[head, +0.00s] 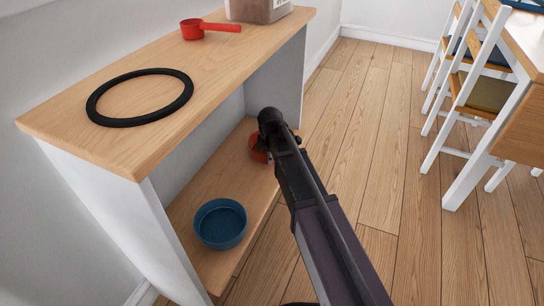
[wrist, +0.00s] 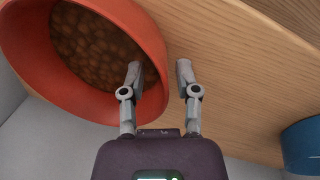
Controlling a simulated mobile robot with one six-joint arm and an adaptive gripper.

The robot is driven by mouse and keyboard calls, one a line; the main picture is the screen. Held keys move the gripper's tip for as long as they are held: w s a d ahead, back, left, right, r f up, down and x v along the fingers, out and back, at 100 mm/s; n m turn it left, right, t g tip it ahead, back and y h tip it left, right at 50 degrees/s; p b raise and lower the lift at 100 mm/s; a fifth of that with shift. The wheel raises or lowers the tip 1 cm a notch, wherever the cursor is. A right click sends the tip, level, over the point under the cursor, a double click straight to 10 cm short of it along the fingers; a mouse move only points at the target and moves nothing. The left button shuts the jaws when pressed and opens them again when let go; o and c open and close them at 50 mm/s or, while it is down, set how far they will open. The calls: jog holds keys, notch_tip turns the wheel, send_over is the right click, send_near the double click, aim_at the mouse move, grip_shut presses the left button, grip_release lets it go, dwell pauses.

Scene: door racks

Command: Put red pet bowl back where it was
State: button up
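The red pet bowl (wrist: 98,102) fills the upper left of the wrist view, with brown kibble (wrist: 92,50) in it. In the head view the red pet bowl (head: 257,149) is on the shelf board inside the rack, partly hidden by my arm. My gripper (wrist: 158,73) has its two fingers apart. The left finger overlaps the bowl's inside and the right finger is outside it, so the bowl's near wall lies between them. A gap shows between the wall and the right finger. In the head view the fingertips are hidden behind my arm.
A blue bowl (head: 220,223) stands on the same shelf, nearer the front; it also shows in the wrist view (wrist: 302,145). On the rack top (head: 236,47) are a black ring (head: 140,97), a red scoop (head: 207,30) and a container (head: 257,8). White chairs (head: 465,100) and a table stand right.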

jog(key=shift+r, duration=0.1)
dwell(0.3)
notch_tip(320, 180, up, 12)
jog(key=s+p, duration=0.2)
jog(key=p, duration=1)
jog(key=shift+d, duration=0.15)
dwell(0.7)
jog(key=s+d+m+g, duration=0.1)
jog(key=s+d+m, duration=0.7)
jog(key=d, duration=0.3)
jog(key=s+d+m, duration=0.9)
jog(key=d+m, duration=0.1)
jog(key=d, duration=0.1)
jog(key=shift+m+g, duration=0.3)
jog(key=shift+g, duration=0.1)
jog(key=shift+d, duration=0.1)
